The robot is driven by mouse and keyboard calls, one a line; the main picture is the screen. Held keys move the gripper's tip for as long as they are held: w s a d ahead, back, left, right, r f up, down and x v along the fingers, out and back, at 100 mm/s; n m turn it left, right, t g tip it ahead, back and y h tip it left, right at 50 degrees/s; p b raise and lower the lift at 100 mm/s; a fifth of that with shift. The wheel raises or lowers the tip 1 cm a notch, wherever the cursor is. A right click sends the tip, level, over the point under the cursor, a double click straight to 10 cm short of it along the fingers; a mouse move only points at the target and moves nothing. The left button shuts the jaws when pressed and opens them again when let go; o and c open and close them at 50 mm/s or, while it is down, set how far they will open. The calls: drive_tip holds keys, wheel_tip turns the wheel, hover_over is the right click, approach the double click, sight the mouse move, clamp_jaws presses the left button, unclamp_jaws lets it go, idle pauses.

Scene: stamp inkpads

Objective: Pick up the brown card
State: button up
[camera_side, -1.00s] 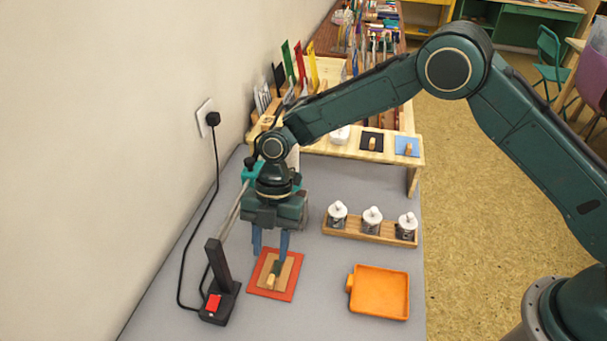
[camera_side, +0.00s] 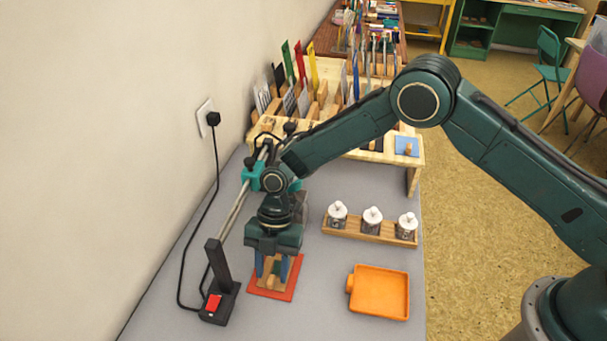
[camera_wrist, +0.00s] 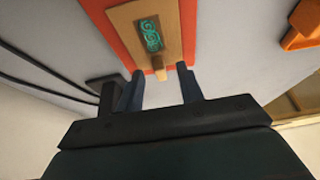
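The brown card (camera_wrist: 173,22) lies on a red-orange mat (camera_wrist: 114,39); it bears a green swirl pattern and has a small wooden knob (camera_wrist: 158,68) at its near edge in the wrist view. In the side view the card (camera_side: 272,283) is partly hidden by my gripper, on the red-orange mat (camera_side: 287,292). My gripper (camera_wrist: 158,80) is open, its two blue fingers on either side of the knob with gaps. In the side view my gripper (camera_side: 277,272) is low over the card, pointing down. Whether the fingers touch the card cannot be told.
A black post with a red switch (camera_side: 214,302) stands close left of my gripper. An orange tray (camera_side: 379,292) lies to the right. Several white-capped bottles stand in a wooden rack (camera_side: 371,232) behind it. A wooden shelf (camera_side: 415,164) with cards stands at the back.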

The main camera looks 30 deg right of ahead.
drive_tip(key=shift+s+a+f, duration=0.1)
drive_tip(key=shift+s+f, duration=0.05)
drive_tip(key=shift+f, duration=0.3)
drive_tip(key=shift+c, duration=0.5)
clamp_jaws()
